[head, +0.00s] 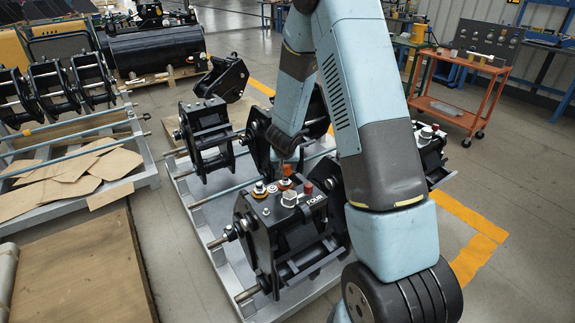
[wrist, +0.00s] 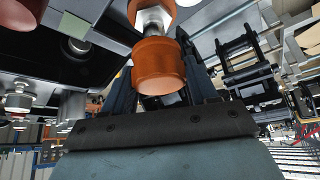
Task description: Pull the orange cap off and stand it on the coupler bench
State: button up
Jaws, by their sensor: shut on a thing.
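The orange cap (wrist: 160,68) is between the dark fingers of my gripper (wrist: 162,85) in the wrist view, and the fingers are shut on it. A silver fitting (wrist: 153,20) meets the cap's end; I cannot tell whether the cap is still seated on it. In the head view the cap (head: 286,183) is small, at the top of the black coupler block (head: 262,228), with my gripper (head: 287,170) just over it. The fingertips are hard to make out there. An orange-framed bench (head: 458,92), possibly the coupler bench, stands at the back right with small fittings on top.
Close by on the block are a red-brown cap (head: 307,187) and a silver hex fitting (head: 289,199). Other black couplers (head: 207,138) share the grey pallet frame. Cardboard (head: 75,175) lies on the left rack.

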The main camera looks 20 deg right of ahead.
jog(key=shift+s+r, duration=0.2)
jog(key=shift+r, duration=1.8)
jog(key=shift+s, duration=0.1)
